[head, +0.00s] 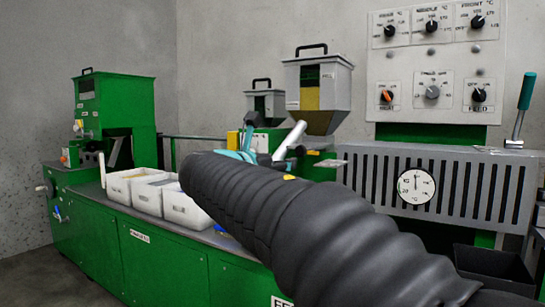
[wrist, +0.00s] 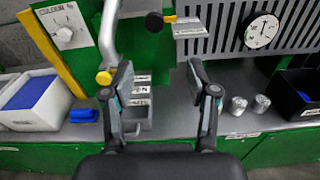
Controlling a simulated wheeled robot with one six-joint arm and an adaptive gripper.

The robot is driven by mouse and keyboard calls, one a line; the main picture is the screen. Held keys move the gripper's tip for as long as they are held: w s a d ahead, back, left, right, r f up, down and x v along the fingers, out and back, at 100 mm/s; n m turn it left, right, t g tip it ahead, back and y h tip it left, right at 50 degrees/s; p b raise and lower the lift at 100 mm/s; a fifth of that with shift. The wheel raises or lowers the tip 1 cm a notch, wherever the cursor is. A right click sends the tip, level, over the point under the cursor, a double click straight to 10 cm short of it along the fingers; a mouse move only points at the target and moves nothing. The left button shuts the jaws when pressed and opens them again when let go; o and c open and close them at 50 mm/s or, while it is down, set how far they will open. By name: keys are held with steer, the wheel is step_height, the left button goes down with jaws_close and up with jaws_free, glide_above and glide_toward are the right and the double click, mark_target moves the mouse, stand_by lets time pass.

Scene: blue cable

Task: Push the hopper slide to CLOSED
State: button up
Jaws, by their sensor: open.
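The hopper (head: 320,90), a grey box with a window showing yellow material, stands at centre in the head view. Below it a flat plate, apparently the hopper slide (head: 330,163), sticks out with a label I cannot read. In the wrist view the slide plate (wrist: 190,29) is at the top, with a black knob (wrist: 154,21) and a yellow piece at its left. My gripper (wrist: 158,80) is open and empty, its two fingers apart below the slide and not touching it. In the head view my gripper is largely hidden behind my dark sleeved arm.
A bent silver tube with a yellow knob (wrist: 104,77) stands close to my left finger. A small grey box (wrist: 135,117) lies between the fingers. Two silver cylinders (wrist: 250,104) and a black bin (wrist: 296,95) are at right. White bins (head: 150,190) stand on the green bench at left.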

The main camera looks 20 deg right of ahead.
mark_target(300, 150)
steer(key=shift+n, duration=0.4)
steer(key=x, duration=0.4)
steer(key=r+x, duration=0.1)
steer(key=x, duration=0.9)
steer(key=shift+w+a+r, duration=0.25)
steer(key=shift+w+r, duration=0.05)
steer(key=shift+r, duration=0.05)
steer(key=shift+c, duration=0.2)
jaws_close()
